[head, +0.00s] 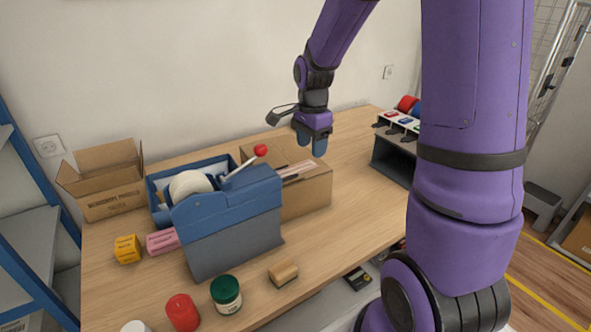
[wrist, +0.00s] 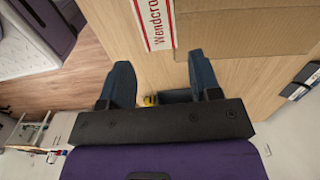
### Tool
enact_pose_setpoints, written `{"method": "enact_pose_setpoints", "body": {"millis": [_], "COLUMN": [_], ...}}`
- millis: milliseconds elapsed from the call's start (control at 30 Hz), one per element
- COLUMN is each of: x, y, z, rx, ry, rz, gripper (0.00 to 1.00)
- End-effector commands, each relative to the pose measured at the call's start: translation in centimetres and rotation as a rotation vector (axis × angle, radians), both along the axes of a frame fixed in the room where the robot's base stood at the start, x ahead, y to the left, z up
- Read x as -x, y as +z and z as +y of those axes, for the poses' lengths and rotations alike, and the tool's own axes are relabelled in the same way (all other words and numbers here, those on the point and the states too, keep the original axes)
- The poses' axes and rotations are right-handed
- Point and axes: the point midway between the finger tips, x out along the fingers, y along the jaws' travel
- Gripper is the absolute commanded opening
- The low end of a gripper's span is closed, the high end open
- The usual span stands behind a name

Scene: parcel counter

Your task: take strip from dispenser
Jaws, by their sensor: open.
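The dispenser (head: 228,225) is a blue and grey machine at the front left of the counter. It has a white roll (head: 190,186) and a lever with a red knob (head: 261,150). I cannot make out a free strip at its mouth. A white, red-edged strip with lettering (wrist: 155,22) lies across the cardboard box behind the dispenser, seen at the top of the wrist view. My gripper (head: 311,143) points down above the far side of that box, apart from the dispenser. In the wrist view my gripper (wrist: 163,80) is open with nothing between its fingers.
The closed cardboard box (head: 308,196) stands right behind the dispenser. An open carton (head: 108,195) is at the left. A green-lidded jar (head: 226,293), a red item (head: 182,312) and a small wooden block (head: 283,274) stand in front. A grey rack (head: 392,158) is at the right; the counter between is clear.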

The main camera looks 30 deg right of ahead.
Motion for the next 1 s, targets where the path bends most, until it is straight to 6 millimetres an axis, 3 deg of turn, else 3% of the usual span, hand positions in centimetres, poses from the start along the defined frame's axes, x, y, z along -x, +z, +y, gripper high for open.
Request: {"method": "enact_pose_setpoints", "body": {"millis": [400,900,1000], "x": [0.0,0.0,0.0], "y": [-3.8,-4.5,-4.5], "z": [0.1,0.0,0.0], "rx": [-0.001,0.000,0.000], "ry": [0.001,0.000,0.000], "rz": [0.001,-0.001,-0.001], "gripper": [0.57,0.57,0.34]}}
